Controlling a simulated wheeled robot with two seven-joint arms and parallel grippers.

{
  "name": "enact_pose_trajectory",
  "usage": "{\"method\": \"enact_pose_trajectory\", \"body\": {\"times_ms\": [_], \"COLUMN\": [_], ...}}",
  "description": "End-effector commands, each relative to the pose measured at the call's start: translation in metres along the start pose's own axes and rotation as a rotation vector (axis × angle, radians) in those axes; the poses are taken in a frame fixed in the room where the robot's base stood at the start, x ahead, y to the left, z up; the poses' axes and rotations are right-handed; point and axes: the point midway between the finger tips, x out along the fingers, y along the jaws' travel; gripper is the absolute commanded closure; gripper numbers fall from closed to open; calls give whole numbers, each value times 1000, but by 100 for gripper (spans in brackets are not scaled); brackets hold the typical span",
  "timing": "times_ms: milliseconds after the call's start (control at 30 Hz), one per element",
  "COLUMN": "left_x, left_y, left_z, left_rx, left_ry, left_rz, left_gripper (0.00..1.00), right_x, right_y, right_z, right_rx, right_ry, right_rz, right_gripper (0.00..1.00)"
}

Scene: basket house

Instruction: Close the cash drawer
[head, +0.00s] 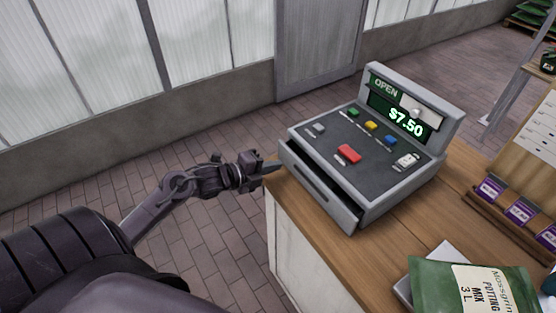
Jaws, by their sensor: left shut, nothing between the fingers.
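The grey cash register (375,150) stands on the wooden counter, with "OPEN" and "$7.50" on its raised display. Its cash drawer (318,193) sticks out a little at the front, with a dark gap between its front panel and the register body. My left gripper (272,168) is shut and empty. It is at the counter's left edge, close to the left end of the drawer front; whether it touches the drawer I cannot tell. My right gripper is not in view.
A green potting mix bag (445,290) lies at the front right of the counter (400,228). A wooden rack (500,222) with purple packets stands at the right. The brick floor left of the counter is clear.

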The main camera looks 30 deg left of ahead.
Motion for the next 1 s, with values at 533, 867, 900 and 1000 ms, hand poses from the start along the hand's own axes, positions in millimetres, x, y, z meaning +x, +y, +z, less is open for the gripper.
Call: {"method": "enact_pose_trajectory", "body": {"times_ms": [533, 867, 900, 1000], "left_x": [18, 48, 50, 52], "left_y": [-5, -12, -14, -16], "left_z": [0, 0, 0, 0], "left_rx": [-1, 1, 1, 0], "left_ry": [0, 2, 1, -1], "left_rz": [1, -1, 0, 0], "left_gripper": [100, 100, 100, 100], "right_x": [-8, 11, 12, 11], "right_y": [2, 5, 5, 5], "right_z": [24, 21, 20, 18], "right_rx": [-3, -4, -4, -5], "right_ry": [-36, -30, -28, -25], "right_rz": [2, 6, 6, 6], "right_gripper": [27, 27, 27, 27]}}
